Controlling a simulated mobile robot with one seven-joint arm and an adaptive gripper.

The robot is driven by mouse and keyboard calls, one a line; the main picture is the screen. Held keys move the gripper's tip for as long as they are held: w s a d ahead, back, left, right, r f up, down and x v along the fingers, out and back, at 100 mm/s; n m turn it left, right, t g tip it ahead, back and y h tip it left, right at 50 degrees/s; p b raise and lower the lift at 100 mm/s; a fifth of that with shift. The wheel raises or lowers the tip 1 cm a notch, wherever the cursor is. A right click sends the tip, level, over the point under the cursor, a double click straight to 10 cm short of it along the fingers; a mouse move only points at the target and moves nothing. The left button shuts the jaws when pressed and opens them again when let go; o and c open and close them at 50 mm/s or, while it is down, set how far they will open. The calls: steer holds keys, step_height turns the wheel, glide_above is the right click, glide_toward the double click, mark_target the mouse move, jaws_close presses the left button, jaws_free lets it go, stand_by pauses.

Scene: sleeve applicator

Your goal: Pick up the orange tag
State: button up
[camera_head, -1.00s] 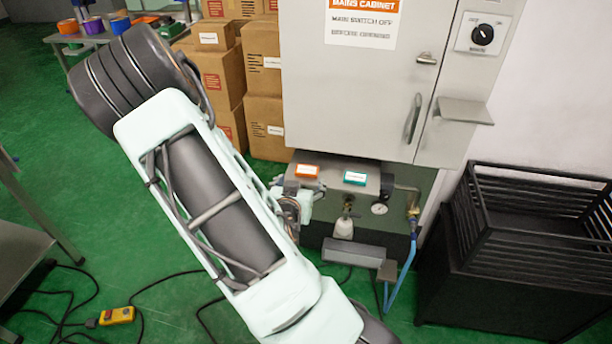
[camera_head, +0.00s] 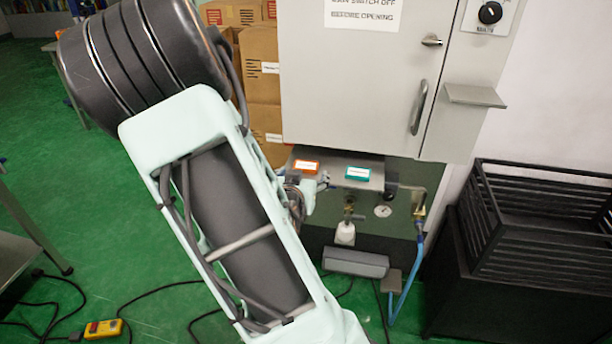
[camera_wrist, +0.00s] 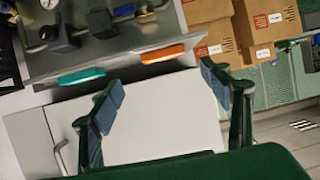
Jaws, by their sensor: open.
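The orange tag (camera_head: 306,167) is a small flat block with a pale label. It lies on the left of the grey metal shelf (camera_head: 337,182) below the cabinet. In the wrist view the orange tag (camera_wrist: 163,54) shows edge-on, between and beyond the two fingertips. A teal tag (camera_head: 358,173) lies to its right in the head view; it also shows in the wrist view (camera_wrist: 82,77), left of the orange one. My gripper (camera_wrist: 163,92) is open, with nothing between its fingers and a gap to the orange tag. In the head view my arm mostly hides the gripper.
A grey cabinet (camera_head: 365,85) hangs just above the shelf. A gauge (camera_head: 383,211), valves and a blue hose (camera_head: 406,290) sit below it. Cardboard boxes (camera_head: 262,60) stand behind at left. A black slatted crate (camera_head: 540,225) stands at right. Cables and a yellow box (camera_head: 103,328) lie on the floor.

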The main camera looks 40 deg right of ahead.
mark_target(306, 165)
steer(key=x, duration=0.3)
steer(key=shift+w+f, duration=0.1)
steer(key=x, duration=0.2)
steer(key=b+x, duration=0.1)
steer(key=x, duration=0.2)
steer(key=shift+w+a, duration=0.25)
steer(key=shift+w, duration=0.05)
steer(key=shift+c, duration=0.4)
steer(key=c, duration=1.1)
